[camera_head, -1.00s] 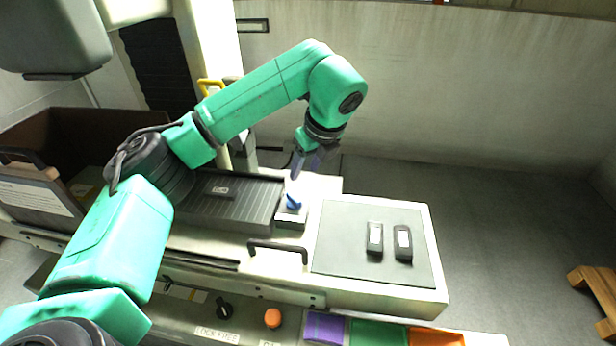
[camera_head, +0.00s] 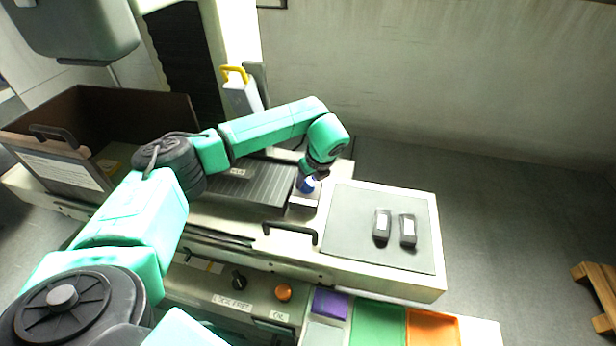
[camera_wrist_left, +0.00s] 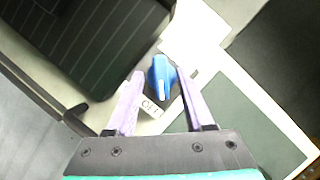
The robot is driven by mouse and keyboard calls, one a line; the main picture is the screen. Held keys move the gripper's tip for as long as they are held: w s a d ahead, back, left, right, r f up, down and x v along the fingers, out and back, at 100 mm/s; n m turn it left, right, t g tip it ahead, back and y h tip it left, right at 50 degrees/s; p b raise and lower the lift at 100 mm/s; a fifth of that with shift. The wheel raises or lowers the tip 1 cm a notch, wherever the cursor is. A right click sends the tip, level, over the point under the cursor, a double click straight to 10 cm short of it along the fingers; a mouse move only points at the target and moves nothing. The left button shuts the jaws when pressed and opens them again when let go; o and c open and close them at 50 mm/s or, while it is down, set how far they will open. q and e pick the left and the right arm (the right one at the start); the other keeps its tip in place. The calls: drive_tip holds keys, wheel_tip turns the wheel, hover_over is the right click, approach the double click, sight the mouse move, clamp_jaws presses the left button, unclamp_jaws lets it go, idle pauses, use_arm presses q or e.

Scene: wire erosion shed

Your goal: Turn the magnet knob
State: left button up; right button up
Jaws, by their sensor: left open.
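The magnet knob (camera_wrist_left: 162,78) is blue with a white pointer line and sits beside a label that appears to read OFF in the left wrist view. In the head view the knob (camera_head: 306,185) shows at the right end of the ribbed dark plate. My left gripper (camera_wrist_left: 160,85) is open, with one finger on either side of the knob; I cannot tell whether they touch it. In the head view the left gripper (camera_head: 312,177) is just above the knob and partly hides it. My right gripper is not in view.
The ribbed dark plate (camera_head: 262,186) lies left of the knob. A grey mat (camera_head: 345,230) with two dark handheld items is to the right. A black bar handle (camera_head: 290,233) stands in front. A brown open bin (camera_head: 130,105) and a yellow-handled container (camera_head: 240,95) stand behind left.

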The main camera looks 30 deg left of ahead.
use_arm(q)
clamp_jaws()
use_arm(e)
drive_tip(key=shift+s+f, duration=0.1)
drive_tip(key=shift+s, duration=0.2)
